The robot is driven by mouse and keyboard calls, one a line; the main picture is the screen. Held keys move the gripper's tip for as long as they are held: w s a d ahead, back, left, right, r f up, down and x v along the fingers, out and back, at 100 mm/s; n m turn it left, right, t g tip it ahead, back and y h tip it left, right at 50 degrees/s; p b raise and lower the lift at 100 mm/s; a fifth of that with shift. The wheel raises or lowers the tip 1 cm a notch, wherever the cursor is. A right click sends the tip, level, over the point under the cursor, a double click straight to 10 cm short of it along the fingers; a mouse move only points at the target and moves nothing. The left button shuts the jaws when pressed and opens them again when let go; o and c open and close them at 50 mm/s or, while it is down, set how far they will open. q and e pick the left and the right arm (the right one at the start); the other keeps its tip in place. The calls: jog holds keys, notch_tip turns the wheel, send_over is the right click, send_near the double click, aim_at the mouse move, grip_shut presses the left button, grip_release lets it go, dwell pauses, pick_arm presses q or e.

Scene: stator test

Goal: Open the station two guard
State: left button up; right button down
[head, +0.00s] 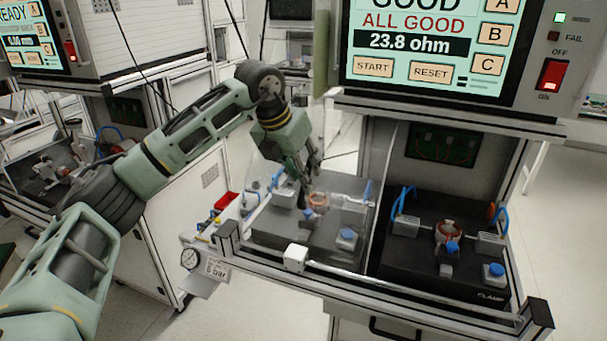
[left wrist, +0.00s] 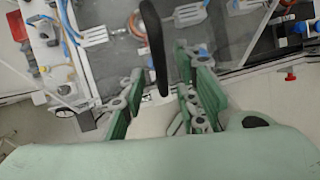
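A clear guard panel (head: 345,215) covers the left nest of the near test station; a white block (head: 295,257) sits at its front lower edge. The right nest (head: 450,262) is uncovered. A copper-coloured stator (head: 317,200) shows through the panel, and another stator (head: 449,232) sits in the right nest. My left gripper (head: 303,180) points down above the left nest, near the panel's upper left. My right gripper is out of view.
A screen (head: 430,40) reading ALL GOOD hangs above the station, with a red switch (head: 551,74) beside it. A pressure gauge (head: 190,259) and a red bin (head: 225,200) are at the left. Another station screen (head: 30,35) stands at far left.

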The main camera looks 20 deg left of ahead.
pick_arm(q)
jog(key=shift+x, duration=0.85)
jog(key=shift+c, duration=0.5)
grip_shut()
